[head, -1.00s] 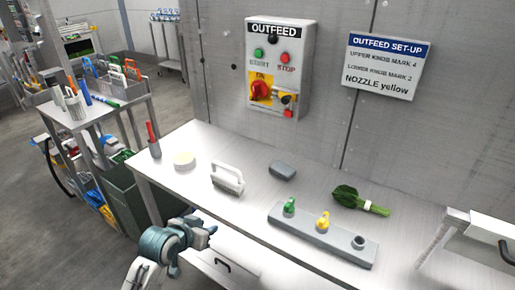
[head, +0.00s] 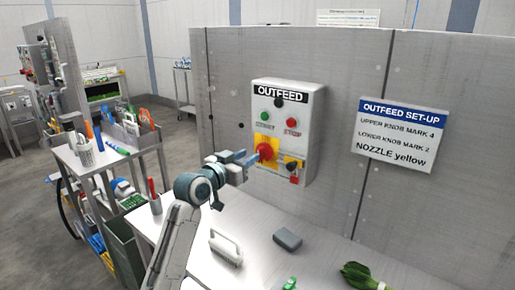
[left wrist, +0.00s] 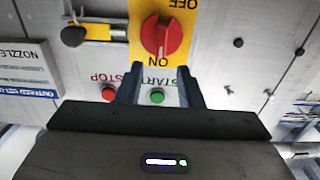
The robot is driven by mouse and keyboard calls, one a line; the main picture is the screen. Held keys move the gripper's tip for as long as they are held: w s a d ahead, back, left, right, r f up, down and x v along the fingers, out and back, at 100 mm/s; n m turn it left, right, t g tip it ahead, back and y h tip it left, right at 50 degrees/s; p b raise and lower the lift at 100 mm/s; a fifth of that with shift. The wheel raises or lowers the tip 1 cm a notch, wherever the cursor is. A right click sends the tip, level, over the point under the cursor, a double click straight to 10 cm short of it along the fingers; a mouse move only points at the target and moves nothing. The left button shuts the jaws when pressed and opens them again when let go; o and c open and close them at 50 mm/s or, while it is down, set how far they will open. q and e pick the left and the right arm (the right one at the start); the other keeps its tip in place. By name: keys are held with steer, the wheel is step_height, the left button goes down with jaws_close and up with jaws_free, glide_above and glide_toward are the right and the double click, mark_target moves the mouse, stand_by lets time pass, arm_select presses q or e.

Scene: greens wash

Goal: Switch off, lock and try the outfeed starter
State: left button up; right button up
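The outfeed starter (head: 289,128) is a grey box on the wall, with a green start button (head: 265,117), a red stop button (head: 293,122) and a red rotary switch (head: 266,151) on a yellow plate. In the left wrist view the upside-down switch knob (left wrist: 162,36) lies just ahead of the fingers, its handle toward the ON mark. My left gripper (head: 252,159) is open in front of the switch; its fingers (left wrist: 161,84) stand apart with nothing between them. A black knob-like part and a red piece (head: 294,180) sit at the lower right of the box. My right gripper is not in view.
A set-up sign (head: 401,135) hangs right of the box. On the bench below lie a white-handled brush (head: 226,247), a grey block (head: 287,239) and leafy greens (head: 360,276). A tool cart (head: 105,150) stands at the left.

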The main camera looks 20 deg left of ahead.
mark_target(258, 150)
arm_select(q)
steer(key=shift+p+x, duration=0.55)
steer(key=shift+x, duration=2.15)
jaws_close()
